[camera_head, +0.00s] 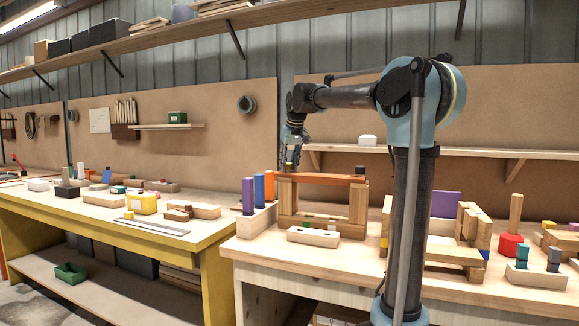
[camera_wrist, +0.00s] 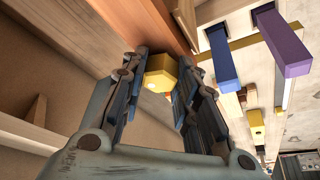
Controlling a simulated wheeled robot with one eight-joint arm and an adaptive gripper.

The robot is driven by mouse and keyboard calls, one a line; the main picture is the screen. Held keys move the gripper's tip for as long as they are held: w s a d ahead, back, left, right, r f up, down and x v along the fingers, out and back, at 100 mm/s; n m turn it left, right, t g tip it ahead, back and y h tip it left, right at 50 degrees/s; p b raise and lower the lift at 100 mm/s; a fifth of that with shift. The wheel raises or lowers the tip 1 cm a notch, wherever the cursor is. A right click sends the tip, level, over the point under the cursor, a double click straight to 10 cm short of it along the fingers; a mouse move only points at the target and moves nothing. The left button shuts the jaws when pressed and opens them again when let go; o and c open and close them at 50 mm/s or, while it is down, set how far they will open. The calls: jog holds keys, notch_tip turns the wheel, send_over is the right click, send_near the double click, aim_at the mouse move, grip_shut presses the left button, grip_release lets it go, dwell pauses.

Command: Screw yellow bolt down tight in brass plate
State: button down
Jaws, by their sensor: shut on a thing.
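The yellow bolt (camera_wrist: 160,74) has a chunky faceted head and sits between the fingers of my gripper (camera_wrist: 163,60) in the wrist view. The fingers are shut on it, one on each side. A reddish-brown beam (camera_wrist: 150,22) runs just beyond the bolt head. In the head view my gripper (camera_head: 291,163) points down at the left end of this beam (camera_head: 325,179), which lies across a wooden frame. The bolt is too small to make out there. I cannot make out the brass plate for certain, nor how deep the bolt sits.
Blue and purple upright blocks (camera_head: 248,195) and an orange one (camera_head: 269,186) stand just left of the frame. A light wooden block (camera_head: 313,237) lies in front. A wall shelf (camera_head: 440,151) runs behind. Other block assemblies stand to the right.

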jog(key=m+h, duration=0.1)
jog(key=m, duration=0.1)
jog(key=m+h, duration=0.1)
jog(key=m, duration=0.1)
jog(key=shift+a+f+m, duration=0.15)
jog(key=shift+f+m, duration=0.05)
jog(key=shift+m, duration=0.1)
jog(key=shift+s+m+h, duration=0.1)
jog(key=shift+m+h, duration=0.4)
jog(key=shift+m, duration=0.9)
jog(key=shift+f, duration=0.1)
jog(key=shift+a+m+h, duration=0.15)
jog(key=shift+m+h, duration=0.25)
jog(key=shift+m, duration=0.6)
jog(key=m, duration=0.1)
jog(key=m+h, duration=0.1)
jog(key=m, duration=0.1)
jog(key=m+g, duration=0.1)
jog(key=shift+a+f+m, duration=0.1)
jog(key=shift+f+m, duration=0.15)
jog(key=shift+m, duration=0.15)
jog(key=shift+m+g+h, duration=0.3)
jog(key=shift+m+h, duration=0.1)
jog(key=shift+m, duration=0.2)
jog(key=c, duration=2.4)
grip_release()
jog(key=shift+m+g+h, duration=0.4)
jog(key=shift+m+g, duration=0.2)
jog(key=shift+m, duration=1.4)
